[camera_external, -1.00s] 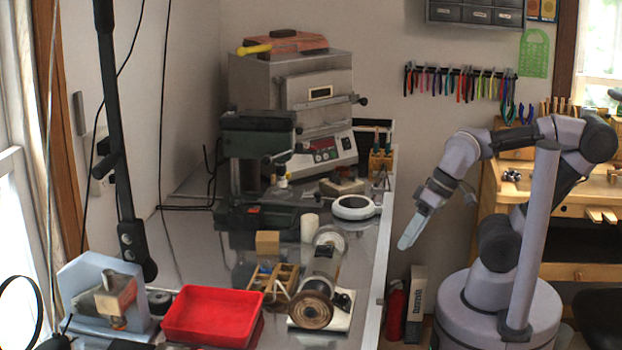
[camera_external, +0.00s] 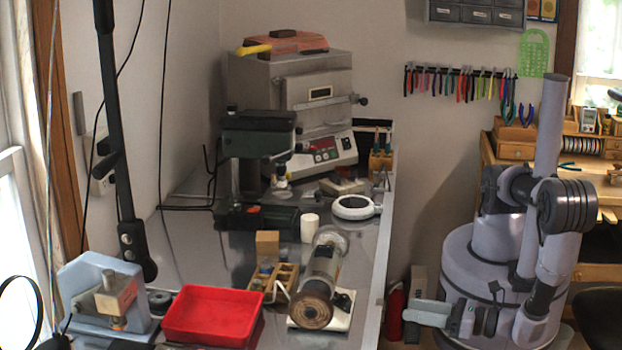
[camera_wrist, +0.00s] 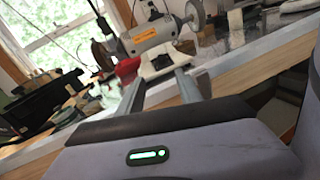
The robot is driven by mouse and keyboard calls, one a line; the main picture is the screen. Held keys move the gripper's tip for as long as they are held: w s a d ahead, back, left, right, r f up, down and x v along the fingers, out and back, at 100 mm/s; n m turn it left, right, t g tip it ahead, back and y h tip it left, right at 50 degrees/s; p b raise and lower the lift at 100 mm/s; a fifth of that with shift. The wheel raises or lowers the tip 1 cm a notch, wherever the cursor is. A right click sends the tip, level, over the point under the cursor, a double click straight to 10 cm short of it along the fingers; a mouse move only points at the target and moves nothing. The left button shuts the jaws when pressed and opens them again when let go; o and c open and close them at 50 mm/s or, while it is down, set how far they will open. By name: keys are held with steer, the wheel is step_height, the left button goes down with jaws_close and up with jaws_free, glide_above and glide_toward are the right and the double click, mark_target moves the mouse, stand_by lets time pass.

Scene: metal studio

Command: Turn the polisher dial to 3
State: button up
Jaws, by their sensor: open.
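The polisher (camera_external: 321,268) is a grey cylindrical motor with a round brown wheel at its near end, on a white base (camera_external: 345,322) at the bench's right edge. In the wrist view the polisher (camera_wrist: 152,33) lies ahead, beyond the fingertips, with an orange label. A small dark part, perhaps the dial (camera_wrist: 160,61), sits on its white base; its markings are too small to read. My gripper (camera_external: 410,316) is low, right of the bench edge and apart from the polisher. In the wrist view my gripper (camera_wrist: 160,80) is open and empty.
A red tray (camera_external: 212,316) and a wooden holder (camera_external: 283,281) stand left of the polisher. A white ring-shaped object (camera_external: 353,207) lies farther back. A red extinguisher (camera_external: 396,310) stands on the floor beside the bench. The bench edge (camera_wrist: 235,57) crosses the wrist view.

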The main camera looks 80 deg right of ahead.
mark_target(348, 297)
steer(key=b+x, duration=0.2)
steer(key=x, duration=1.2)
steer(key=shift+w, duration=0.25)
steer(key=shift+c, duration=0.4)
jaws_close()
